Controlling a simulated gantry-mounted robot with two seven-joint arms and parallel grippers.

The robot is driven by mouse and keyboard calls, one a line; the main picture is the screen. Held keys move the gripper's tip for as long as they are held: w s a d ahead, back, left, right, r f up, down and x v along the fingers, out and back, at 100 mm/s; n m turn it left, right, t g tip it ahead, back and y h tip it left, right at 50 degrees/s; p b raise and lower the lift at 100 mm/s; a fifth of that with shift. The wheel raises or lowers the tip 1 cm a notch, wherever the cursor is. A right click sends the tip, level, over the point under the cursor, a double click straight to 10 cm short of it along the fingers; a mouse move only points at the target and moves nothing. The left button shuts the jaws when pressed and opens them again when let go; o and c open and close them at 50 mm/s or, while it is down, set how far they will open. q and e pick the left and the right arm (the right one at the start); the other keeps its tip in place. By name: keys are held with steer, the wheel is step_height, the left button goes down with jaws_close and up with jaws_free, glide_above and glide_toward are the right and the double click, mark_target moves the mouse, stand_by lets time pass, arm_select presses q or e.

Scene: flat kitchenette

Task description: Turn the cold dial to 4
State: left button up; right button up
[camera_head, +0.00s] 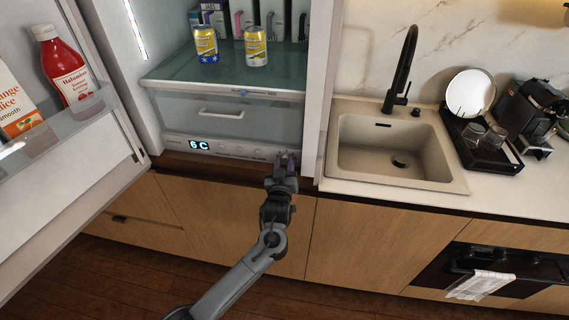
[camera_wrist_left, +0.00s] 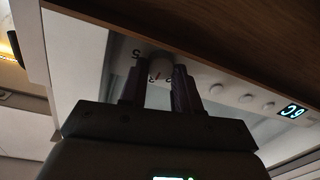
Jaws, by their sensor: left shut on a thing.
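The cold dial (camera_wrist_left: 161,66) is a small white round knob on the fridge's lower control strip. The lit display (camera_head: 199,145) reads 6 C. My right gripper is not in view.
The fridge door stands open at left, holding a ketchup bottle (camera_head: 68,72) and a juice carton (camera_head: 17,108). A clear drawer (camera_head: 215,113) is above the strip; two yellow cans (camera_head: 256,47) stand on the shelf. The sink (camera_head: 393,150) is to the right.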

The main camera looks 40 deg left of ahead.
arm_select(q)
steer(key=m+p, duration=0.3)
steer(key=shift+r+m+p, duration=0.15)
steer(key=shift+m+p, duration=0.15)
steer(key=shift+p, duration=0.05)
steer(key=m+p, duration=0.2)
steer(key=m, duration=0.1)
steer(key=shift+t, duration=0.3)
steer(key=shift+d+f+m+p, duration=0.1)
steer(key=shift+f+m+p, duration=0.15)
steer(key=shift+m+p, duration=0.5)
steer(key=shift+m, duration=0.25)
steer(key=o, duration=1.1)
steer(key=shift+c, duration=0.2)
steer(key=v, duration=1)
steer(key=shift+s+d, duration=0.2)
steer(key=shift+s, duration=0.15)
